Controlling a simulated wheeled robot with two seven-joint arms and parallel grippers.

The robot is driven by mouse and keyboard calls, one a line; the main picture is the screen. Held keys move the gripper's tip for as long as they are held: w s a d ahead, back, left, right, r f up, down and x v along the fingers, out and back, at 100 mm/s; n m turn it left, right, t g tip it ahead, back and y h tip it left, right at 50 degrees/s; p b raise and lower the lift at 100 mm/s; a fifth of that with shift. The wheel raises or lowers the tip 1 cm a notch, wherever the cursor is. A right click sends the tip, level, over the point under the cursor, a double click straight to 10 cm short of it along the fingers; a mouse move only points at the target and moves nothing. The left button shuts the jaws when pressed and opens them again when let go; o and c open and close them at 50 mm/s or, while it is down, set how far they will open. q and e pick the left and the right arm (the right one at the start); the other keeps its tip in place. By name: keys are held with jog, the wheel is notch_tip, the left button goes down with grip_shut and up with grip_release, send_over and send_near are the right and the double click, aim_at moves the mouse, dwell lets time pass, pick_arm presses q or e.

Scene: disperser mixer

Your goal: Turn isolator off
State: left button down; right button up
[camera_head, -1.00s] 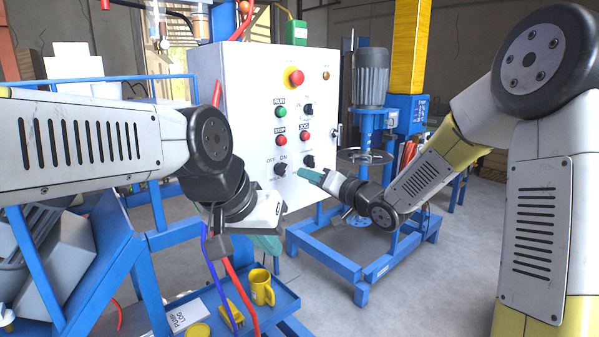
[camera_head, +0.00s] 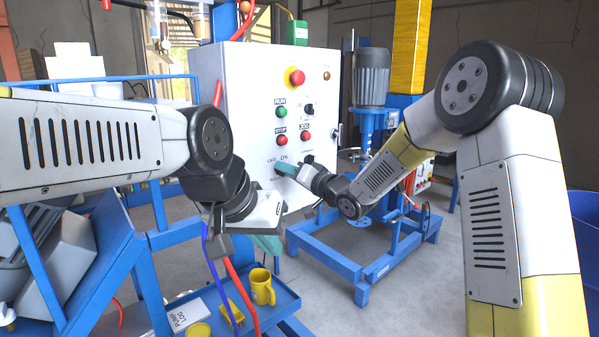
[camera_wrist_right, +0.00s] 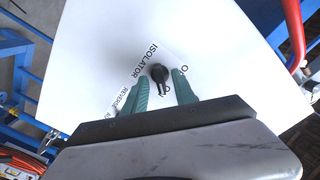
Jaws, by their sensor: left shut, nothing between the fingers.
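The isolator knob (camera_wrist_right: 159,73) is black, on the white control box (camera_head: 240,92), beside an "ISOLATOR" label. In the right wrist view its narrow end points down toward a label starting with "O", partly covered by a finger. My right gripper (camera_wrist_right: 161,78) is open, with one green finger on each side of the knob; contact is not clear. In the head view my right gripper (camera_head: 284,169) is at the box's lower left front and covers most of the knob. My left gripper (camera_head: 267,244) is shut and empty, low in front of the box.
Above the knob are a red emergency button (camera_head: 297,77), a green RUN button (camera_head: 281,112), a red STOP button (camera_head: 280,139) and other knobs. The blue mixer frame (camera_head: 362,270) stands right.

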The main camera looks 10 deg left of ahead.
grip_shut()
jog(key=shift+n, duration=0.3)
jog(key=shift+s+n, duration=0.1)
jog(key=shift+n, duration=7.6)
grip_release()
